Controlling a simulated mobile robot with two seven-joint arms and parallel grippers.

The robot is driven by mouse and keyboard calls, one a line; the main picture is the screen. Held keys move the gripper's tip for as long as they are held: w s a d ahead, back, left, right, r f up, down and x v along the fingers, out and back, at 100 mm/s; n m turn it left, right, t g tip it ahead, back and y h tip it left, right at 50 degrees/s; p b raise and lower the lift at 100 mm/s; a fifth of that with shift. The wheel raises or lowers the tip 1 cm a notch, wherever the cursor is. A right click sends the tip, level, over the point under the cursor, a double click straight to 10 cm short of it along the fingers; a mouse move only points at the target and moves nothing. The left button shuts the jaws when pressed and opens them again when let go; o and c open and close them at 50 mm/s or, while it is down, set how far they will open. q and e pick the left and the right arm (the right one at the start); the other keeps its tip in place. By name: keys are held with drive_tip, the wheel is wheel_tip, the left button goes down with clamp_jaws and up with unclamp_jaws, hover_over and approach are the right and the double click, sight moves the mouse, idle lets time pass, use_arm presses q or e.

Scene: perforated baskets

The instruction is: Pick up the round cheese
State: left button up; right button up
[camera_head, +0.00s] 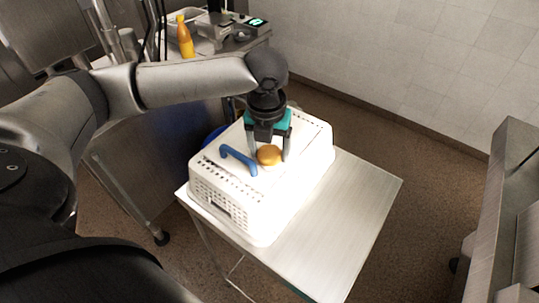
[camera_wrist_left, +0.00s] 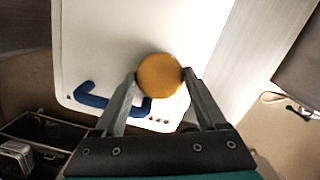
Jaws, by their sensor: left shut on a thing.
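The round cheese (camera_head: 268,155) is a small orange-yellow disc over the top of the white perforated basket (camera_head: 225,206). My left gripper (camera_head: 269,157) reaches down from above and is shut on the cheese, one finger on each side. In the left wrist view the cheese (camera_wrist_left: 160,75) sits between the two fingertips (camera_wrist_left: 160,76). I cannot tell whether the cheese still touches the white surface beneath it. My right gripper is not in view.
A blue handle (camera_head: 239,159) lies on the white top, left of the cheese. The metal table (camera_head: 345,215) has free room to the right of the basket. A yellow-orange bottle (camera_head: 185,37) and a device with a green display (camera_head: 257,21) stand on the back counter.

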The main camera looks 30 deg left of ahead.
use_arm(q)
drive_tip(key=c, duration=0.5)
drive_tip(key=shift+r, duration=0.1)
drive_tip(key=shift+c, duration=0.2)
